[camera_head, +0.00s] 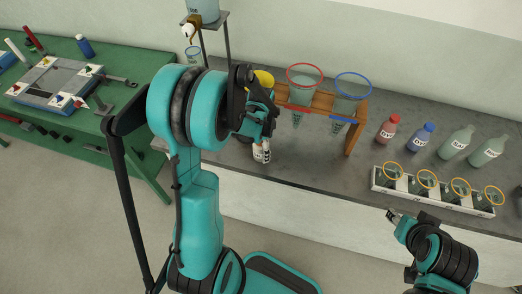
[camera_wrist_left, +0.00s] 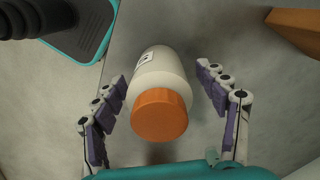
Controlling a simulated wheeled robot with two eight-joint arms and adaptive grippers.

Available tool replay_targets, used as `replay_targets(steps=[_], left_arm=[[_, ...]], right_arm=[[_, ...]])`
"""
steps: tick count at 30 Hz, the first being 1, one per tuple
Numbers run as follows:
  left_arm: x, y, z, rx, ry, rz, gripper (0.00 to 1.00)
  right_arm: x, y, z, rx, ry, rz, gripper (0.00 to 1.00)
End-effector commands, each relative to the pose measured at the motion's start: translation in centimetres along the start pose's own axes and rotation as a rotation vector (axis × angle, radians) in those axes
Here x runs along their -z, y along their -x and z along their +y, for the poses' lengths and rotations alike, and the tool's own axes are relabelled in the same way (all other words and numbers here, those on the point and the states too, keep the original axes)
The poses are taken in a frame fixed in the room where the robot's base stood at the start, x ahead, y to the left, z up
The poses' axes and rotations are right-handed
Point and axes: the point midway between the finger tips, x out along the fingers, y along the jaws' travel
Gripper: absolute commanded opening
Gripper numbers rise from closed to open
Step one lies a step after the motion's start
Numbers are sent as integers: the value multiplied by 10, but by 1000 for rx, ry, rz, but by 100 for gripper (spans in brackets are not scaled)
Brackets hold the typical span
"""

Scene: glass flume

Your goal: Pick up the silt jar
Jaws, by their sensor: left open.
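A pale jar with an orange lid (camera_wrist_left: 160,114) stands between the fingers of my left gripper (camera_wrist_left: 162,76) in the left wrist view. The gripper is open, with a gap visible on both sides of the jar. The label on the jar is only partly visible and cannot be read. In the head view my left gripper (camera_head: 262,136) is low over the grey bench, in front of the cone rack; a small white labelled piece of the jar (camera_head: 262,154) shows below it. My right gripper (camera_head: 393,215) is at lower right, apart from the jar; its fingers are too small to judge.
A wooden rack (camera_head: 354,130) holding rimmed cones stands just behind and right of the left gripper. Several labelled bottles (camera_head: 421,137) and a white tray of ringed dark cups (camera_head: 440,194) are on the right. A green table (camera_head: 150,85) is at left.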

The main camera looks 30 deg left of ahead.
Motion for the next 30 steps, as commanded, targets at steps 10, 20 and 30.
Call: replay_targets(steps=[10, 20, 30], left_arm=[[0, -2, 0, 0, 0, 0, 52], [0, -2, 0, 0, 0, 0, 16], [0, 38, 0, 0, 0, 0, 16]], right_arm=[[0, 0, 0, 0, 0, 0, 40], [0, 0, 0, 0, 0, 0, 40], [8, 11, 0, 0, 0, 0, 40]])
